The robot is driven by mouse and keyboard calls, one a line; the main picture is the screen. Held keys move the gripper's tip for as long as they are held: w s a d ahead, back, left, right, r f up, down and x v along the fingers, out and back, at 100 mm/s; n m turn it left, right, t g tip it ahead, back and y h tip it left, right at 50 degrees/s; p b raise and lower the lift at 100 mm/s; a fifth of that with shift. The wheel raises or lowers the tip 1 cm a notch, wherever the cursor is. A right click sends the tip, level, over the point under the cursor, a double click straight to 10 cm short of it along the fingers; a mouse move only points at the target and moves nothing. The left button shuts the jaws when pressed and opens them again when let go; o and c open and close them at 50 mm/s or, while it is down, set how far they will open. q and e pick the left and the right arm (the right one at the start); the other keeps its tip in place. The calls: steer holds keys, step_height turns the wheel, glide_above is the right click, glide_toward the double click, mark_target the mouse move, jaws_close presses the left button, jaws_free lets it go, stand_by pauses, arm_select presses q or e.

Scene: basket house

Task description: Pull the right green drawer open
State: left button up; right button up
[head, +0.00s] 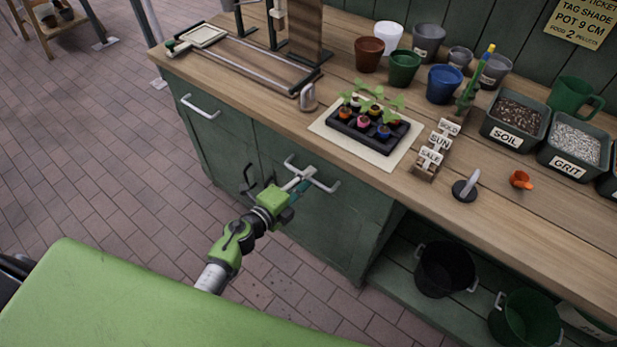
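The right green drawer (341,204) is in the front of the green cabinet under the wooden bench, and its front looks flush with the cabinet. Its pale bar handle (327,186) runs along the upper part of the front. My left gripper (304,178) reaches in from below, with its fingertips at the middle of this handle. The fingers overlap the bar, so I cannot tell whether they are closed on it. The left drawer (213,130) also looks shut, with its own handle (200,107). My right gripper is not in view.
The bench top (350,88) holds a seedling tray (366,129), several pots, a small sign stand (436,150) and bins of soil (515,121) and grit (574,146). Buckets (445,270) stand on the low shelf at right. The brick floor (120,165) before the cabinet is clear.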

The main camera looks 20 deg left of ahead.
arm_select(q)
steer(key=shift+w+d+f, duration=0.1)
steer(key=shift+w+d, duration=0.05)
steer(key=shift+w, duration=0.35)
jaws_close()
steer(key=shift+s, duration=0.1)
